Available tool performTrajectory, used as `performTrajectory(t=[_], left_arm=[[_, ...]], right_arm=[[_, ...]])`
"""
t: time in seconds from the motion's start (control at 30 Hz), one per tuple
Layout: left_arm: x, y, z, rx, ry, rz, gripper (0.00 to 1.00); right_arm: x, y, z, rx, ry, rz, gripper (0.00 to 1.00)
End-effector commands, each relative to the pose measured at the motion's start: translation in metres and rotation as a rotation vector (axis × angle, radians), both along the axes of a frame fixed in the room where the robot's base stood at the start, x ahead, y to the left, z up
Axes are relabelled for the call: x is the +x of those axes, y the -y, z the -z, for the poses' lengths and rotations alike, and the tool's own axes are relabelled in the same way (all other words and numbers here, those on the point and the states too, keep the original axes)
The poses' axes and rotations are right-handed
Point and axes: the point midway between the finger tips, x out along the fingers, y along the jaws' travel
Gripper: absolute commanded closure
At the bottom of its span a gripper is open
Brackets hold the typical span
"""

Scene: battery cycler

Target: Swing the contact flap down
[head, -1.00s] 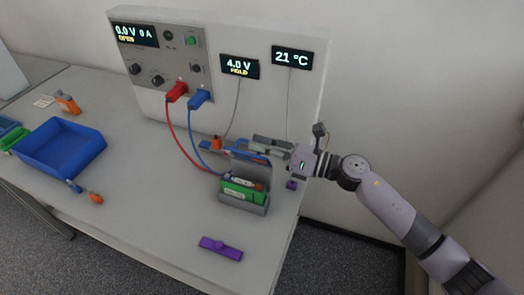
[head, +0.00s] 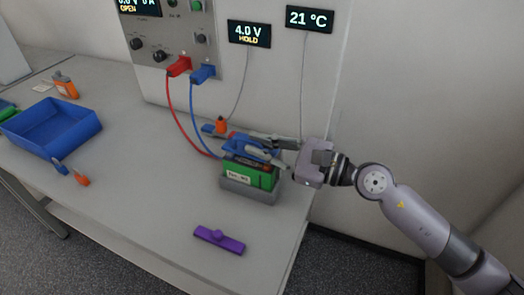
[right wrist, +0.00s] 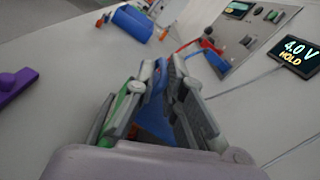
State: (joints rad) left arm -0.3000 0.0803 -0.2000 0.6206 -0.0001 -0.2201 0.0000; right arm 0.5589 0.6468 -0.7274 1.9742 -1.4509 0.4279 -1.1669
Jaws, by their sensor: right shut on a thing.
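The blue contact flap (head: 238,147) lies low over the top of a green battery (head: 240,175). The battery sits in a grey cradle (head: 245,193) near the table's right edge. My right gripper (head: 268,147) comes in from the right with its fingers shut on the flap. In the right wrist view the blue flap (right wrist: 158,120) shows between the two grey fingers. The fingers and the battery's near side hide part of the flap, and I cannot tell if it touches the battery. My left gripper is not in view.
Red (head: 178,66) and blue (head: 202,74) plugs on the cycler panel have cables running to the cradle. A purple bar (head: 219,240) lies in front. A blue tray (head: 50,130) and small orange-and-blue tools are at left. The table middle is clear.

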Motion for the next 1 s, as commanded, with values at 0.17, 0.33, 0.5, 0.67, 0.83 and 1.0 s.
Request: performTrajectory(t=[0.17, 0.33, 0.5, 0.67, 0.83, 1.0], left_arm=[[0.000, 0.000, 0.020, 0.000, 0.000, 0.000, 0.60], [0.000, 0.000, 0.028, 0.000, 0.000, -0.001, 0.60], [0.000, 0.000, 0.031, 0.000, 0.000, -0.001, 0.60], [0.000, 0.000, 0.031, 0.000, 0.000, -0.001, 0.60], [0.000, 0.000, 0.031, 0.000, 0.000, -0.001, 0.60], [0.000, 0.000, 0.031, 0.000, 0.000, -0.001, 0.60]], right_arm=[[0.001, 0.003, 0.007, -0.039, 0.103, 0.013, 1.00], [0.000, 0.002, 0.007, -0.060, 0.157, 0.014, 1.00], [0.000, 0.002, 0.006, -0.069, 0.185, 0.016, 1.00], [0.000, 0.002, 0.005, -0.071, 0.192, 0.017, 1.00], [0.000, 0.002, 0.005, -0.070, 0.193, 0.016, 1.00], [0.000, 0.001, 0.005, -0.070, 0.192, 0.015, 0.84]])
